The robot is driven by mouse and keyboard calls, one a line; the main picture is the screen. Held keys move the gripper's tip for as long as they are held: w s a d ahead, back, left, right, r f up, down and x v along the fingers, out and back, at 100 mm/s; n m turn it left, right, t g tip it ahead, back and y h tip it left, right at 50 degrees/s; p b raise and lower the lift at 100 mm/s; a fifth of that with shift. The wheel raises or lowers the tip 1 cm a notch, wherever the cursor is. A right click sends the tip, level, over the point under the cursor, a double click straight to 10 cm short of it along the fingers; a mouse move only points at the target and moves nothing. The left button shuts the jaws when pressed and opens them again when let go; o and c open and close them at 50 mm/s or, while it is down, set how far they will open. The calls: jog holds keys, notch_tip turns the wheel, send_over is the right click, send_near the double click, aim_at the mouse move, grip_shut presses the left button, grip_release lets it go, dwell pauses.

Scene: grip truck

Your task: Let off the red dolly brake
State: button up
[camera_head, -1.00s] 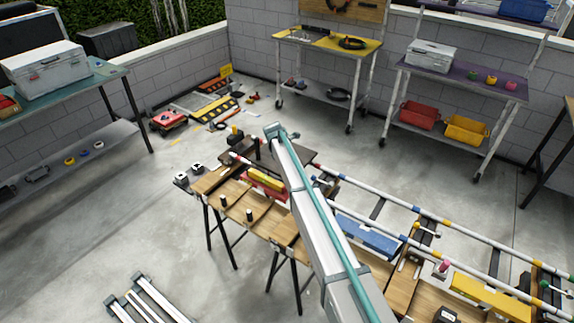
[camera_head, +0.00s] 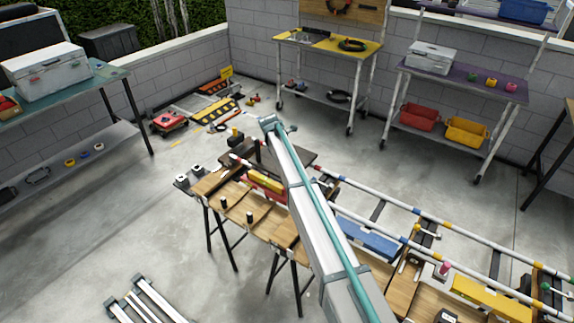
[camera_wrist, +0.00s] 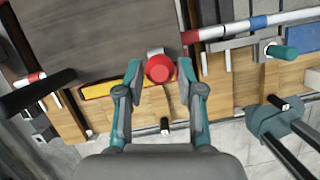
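In the wrist view, a round red knob (camera_wrist: 160,68) stands on a small light mount beside a dark grey deck (camera_wrist: 100,38). A yellow bar (camera_wrist: 112,88) lies just below the deck's edge. My gripper (camera_wrist: 161,72) is open, with one finger on each side of the red knob and visible gaps between. Whether the knob is a brake handle, and its exact height against the fingers, I cannot tell. In the head view, the dark deck (camera_head: 301,157) is partly covered by my arm; the knob and gripper are hidden there.
A teal knob (camera_wrist: 283,51) sits to the right in the wrist view, near a striped rail (camera_wrist: 258,22). In the head view, rails, a blue block (camera_head: 368,238) and a pink knob (camera_head: 443,268) occupy the wooden bench (camera_head: 262,222). Open floor (camera_head: 110,230) lies left.

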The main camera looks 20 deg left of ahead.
jog(key=d+v, duration=0.1)
jog(key=v, duration=0.5)
jog(key=shift+a+r, duration=0.2)
jog(key=shift+a, duration=0.3)
jog(key=shift+s, duration=0.1)
